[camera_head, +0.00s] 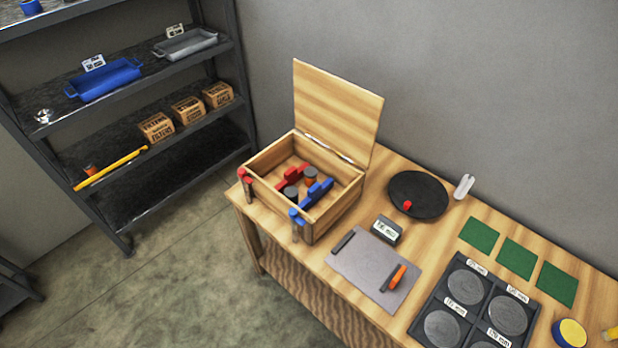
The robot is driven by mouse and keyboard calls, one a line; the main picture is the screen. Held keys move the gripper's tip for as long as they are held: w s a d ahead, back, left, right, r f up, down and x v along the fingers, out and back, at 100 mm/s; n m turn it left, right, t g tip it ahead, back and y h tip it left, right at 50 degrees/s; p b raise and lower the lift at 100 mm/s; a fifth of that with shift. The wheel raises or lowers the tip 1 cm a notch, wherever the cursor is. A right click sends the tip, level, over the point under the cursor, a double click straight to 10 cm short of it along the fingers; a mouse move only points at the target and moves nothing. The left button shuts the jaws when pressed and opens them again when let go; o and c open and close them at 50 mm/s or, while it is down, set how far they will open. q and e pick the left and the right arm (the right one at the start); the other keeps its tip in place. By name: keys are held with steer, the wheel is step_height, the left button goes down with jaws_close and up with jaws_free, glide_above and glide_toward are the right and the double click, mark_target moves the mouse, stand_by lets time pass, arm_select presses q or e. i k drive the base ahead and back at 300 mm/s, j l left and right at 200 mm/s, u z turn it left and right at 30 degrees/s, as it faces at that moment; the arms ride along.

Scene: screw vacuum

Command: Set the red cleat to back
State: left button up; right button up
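An open wooden box (333,205) stands at the left end of the wooden table, its lid (338,105) raised upright at the back. Inside lie a red cleat-like piece (290,178) and a blue one (318,192), each beside grey round parts. A red-topped piece (242,173) is at the box's left corner and a blue-topped piece (295,215) at its front corner. I cannot tell for sure which red part is the cleat. Neither of my grippers is in view.
The table (400,320) also holds a black round plate (420,196) with a red knob, a small display box (386,229), a grey mat (362,262), green squares (516,258) and a dark tray (431,311) of discs. A shelf rack (140,185) stands left, with floor between.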

mark_target(292, 175)
steer(key=i+j+z, duration=0.1)
steer(key=j, duration=0.25)
steer(key=i+j+z, duration=0.1)
steer(key=j, duration=0.3)
steer(key=i+j+z, duration=0.1)
steer(key=j, duration=0.25)
steer(key=i+j+z, duration=0.15)
steer(key=j, duration=0.25)
steer(key=i+j+z, duration=0.1)
steer(key=j, duration=0.3)
